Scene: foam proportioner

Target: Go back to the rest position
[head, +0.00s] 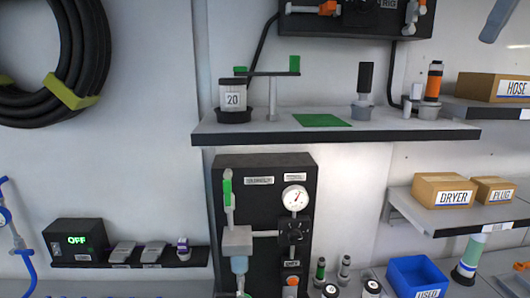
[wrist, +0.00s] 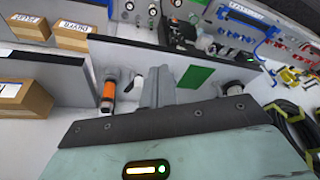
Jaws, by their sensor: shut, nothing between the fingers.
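My gripper (wrist: 158,76) shows in the wrist view, its two grey fingers close together and nothing seen between them. It points out over the shelf area, with the orange-banded cylinder (wrist: 107,93) to one side of the fingers and the green pad (wrist: 195,77) to the other. I cannot tell exactly how far the fingertips are from the shelf.
The upper shelf (head: 250,138) holds a jar labelled 20 (head: 233,97) and a black-topped container (head: 365,82). Boxes labelled HOSE (head: 490,87), DRYER (head: 443,190) and PLUG (head: 494,190) stand on the right shelves. A blue bin (head: 417,277) sits below. A black hose coil (head: 85,45) hangs left.

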